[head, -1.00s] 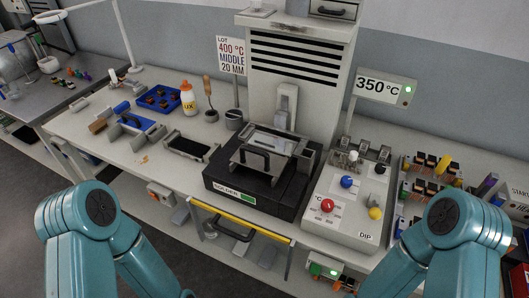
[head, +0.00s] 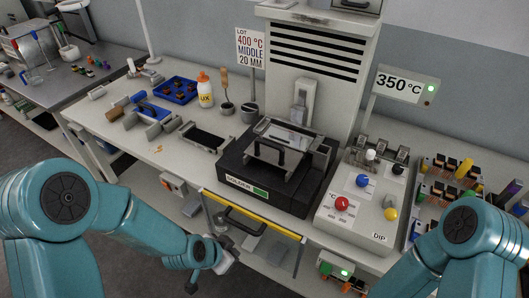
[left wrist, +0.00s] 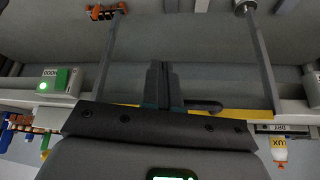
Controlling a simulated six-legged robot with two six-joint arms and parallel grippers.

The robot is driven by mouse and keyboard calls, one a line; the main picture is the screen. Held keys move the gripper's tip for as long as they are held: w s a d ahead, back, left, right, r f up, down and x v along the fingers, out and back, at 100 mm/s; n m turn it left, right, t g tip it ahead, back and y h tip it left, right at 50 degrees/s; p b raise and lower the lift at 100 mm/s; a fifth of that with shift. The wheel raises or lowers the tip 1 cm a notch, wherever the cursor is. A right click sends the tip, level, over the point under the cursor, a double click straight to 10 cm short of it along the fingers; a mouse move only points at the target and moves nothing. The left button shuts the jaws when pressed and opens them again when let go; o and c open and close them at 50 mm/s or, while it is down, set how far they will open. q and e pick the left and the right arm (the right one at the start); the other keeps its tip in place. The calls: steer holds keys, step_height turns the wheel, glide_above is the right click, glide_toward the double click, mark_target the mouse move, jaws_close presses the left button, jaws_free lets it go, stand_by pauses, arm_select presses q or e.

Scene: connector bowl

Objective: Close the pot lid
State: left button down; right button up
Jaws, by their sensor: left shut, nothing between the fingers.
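The solder pot (head: 232,177) is a black box labelled SOLDER, standing on the bench below the grey vented hood. A grey metal lid plate with a black arched handle (head: 268,152) sits at its front top. Behind it a shiny metal surface (head: 290,137) shows, so the top does not look fully covered. My left gripper (head: 228,266) is low in front of the bench, below the yellow bar and well apart from the lid. In the left wrist view its fingers (left wrist: 163,86) are together with nothing between them. My right gripper is out of view; only its arm shows.
A yellow bar (head: 255,216) with a black handle runs along the bench front, between my left gripper and the pot. The dip unit (head: 352,218) with coloured knobs stands right of the pot.

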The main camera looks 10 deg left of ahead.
arm_select(q)
steer(key=w+r+m+t+b, duration=0.1)
steer(key=w+r+m+t, duration=0.1)
steer(key=w+r+m, duration=0.3)
steer(key=w+r+m+t, duration=0.2)
steer(key=r, duration=0.5)
steer(key=m+t+h+b, duration=0.1)
steer(key=m+t, duration=0.2)
steer(key=m, duration=0.5)
glide_toward(268, 145)
steer(key=x, duration=0.6)
steer(key=shift+w+f, duration=0.2)
steer(key=shift+d+p, duration=0.1)
steer(key=shift+p, duration=0.2)
